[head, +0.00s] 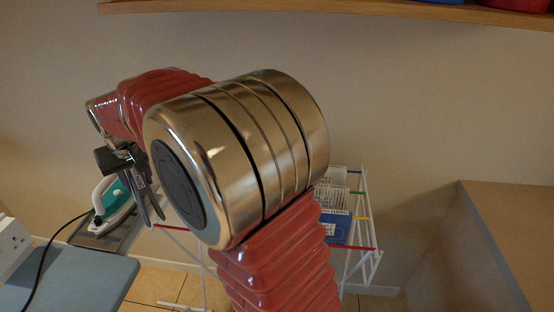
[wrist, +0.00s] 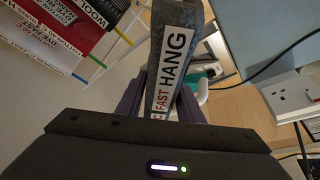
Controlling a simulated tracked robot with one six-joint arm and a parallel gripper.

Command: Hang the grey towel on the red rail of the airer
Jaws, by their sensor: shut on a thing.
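My gripper (head: 153,208) is at the left in the head view, in front of the wall. The towel extends past the fingers to the top of the picture. The white airer (head: 367,212) stands behind my arm, which hides its middle. Its red rail (head: 352,248) shows low at the right, with a short red stretch left of my arm. Coloured rails also show at upper left in the wrist view, apart from the towel.
An iron (head: 117,203) stands on a grey surface at left, near a blue-grey board (head: 75,280), a cord and a white socket block (head: 12,240). A shelf (head: 330,9) runs above; a brown cabinet (head: 510,205) stands right.

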